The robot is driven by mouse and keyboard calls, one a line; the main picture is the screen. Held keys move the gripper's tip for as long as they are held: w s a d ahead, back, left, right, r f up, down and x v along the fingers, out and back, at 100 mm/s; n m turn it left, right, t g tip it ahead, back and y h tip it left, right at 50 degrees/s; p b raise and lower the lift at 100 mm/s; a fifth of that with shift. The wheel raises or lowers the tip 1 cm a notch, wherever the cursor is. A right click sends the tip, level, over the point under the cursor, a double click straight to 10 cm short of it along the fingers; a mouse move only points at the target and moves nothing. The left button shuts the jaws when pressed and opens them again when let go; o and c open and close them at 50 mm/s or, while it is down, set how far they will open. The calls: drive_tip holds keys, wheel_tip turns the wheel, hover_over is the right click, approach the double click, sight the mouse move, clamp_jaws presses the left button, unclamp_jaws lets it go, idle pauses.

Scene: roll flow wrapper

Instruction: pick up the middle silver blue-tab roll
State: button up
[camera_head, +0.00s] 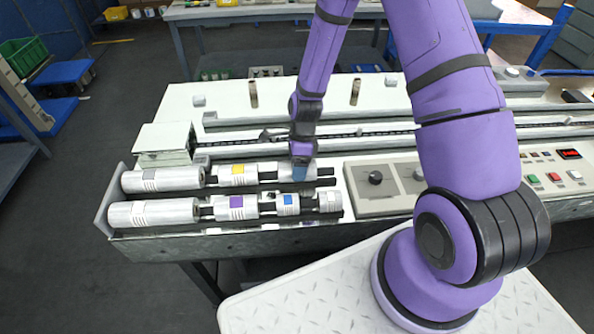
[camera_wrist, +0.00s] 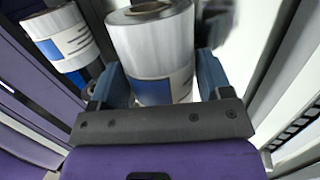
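A silver roll with a blue tab (camera_wrist: 152,45) fills the space between my gripper's fingers (camera_wrist: 165,80) in the wrist view. Both fingers press close against its sides with no gap visible. In the head view my gripper (camera_head: 302,172) points down at the right part of the back row of rolls, hiding most of that roll. I cannot tell whether the roll is off its rack. Another silver roll with a blue tab (camera_head: 288,204) lies in the front row, and also shows at the upper left of the wrist view (camera_wrist: 60,38).
The front row also holds a purple-tab roll (camera_head: 236,207), a long grey-tab roll (camera_head: 153,213) and a small end roll (camera_head: 329,201). The back row has a yellow-tab roll (camera_head: 238,174) and a long roll (camera_head: 162,179). A knob panel (camera_head: 375,203) stands right of the rows.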

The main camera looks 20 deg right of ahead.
drive_tip(key=c, duration=0.7)
drive_tip(key=shift+w+r, duration=0.1)
drive_tip(key=shift+r, duration=0.05)
